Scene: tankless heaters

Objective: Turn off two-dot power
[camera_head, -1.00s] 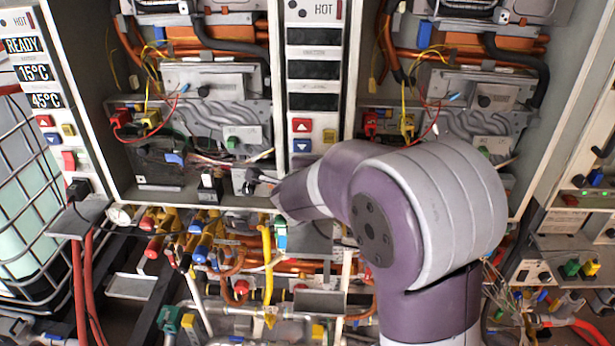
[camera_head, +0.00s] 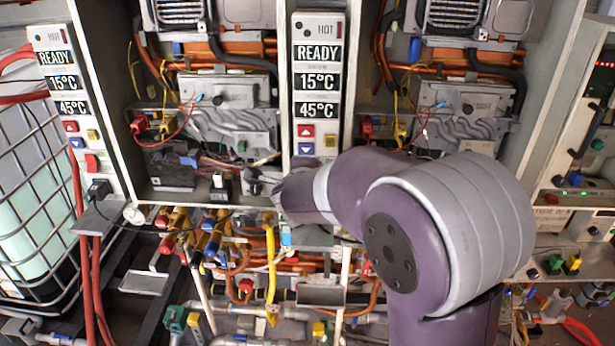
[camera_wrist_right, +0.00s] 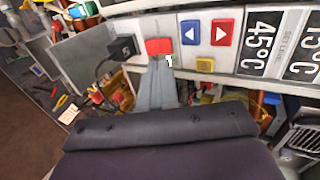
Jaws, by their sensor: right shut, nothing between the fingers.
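The middle heater panel (camera_head: 318,40) in the head view has small dark dots beside the HOT label at its top. Its displays (camera_head: 317,82) are lit, reading READY, 15°C and 45°C. My right arm reaches across the panel's lower part and hides its red switch there. In the right wrist view, the red power switch (camera_wrist_right: 159,46) sits beside the blue and red arrow buttons. My right gripper (camera_wrist_right: 162,64) is shut and empty, its tips at the switch's edge; I cannot tell whether they touch. My left gripper is not in view.
Another panel (camera_head: 60,80) at the left is lit and has its own red switch (camera_head: 92,163). A black plug (camera_wrist_right: 123,46) and grey bracket (camera_wrist_right: 84,56) are close beside my right gripper. Pipes and valves (camera_head: 215,240) crowd the space below.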

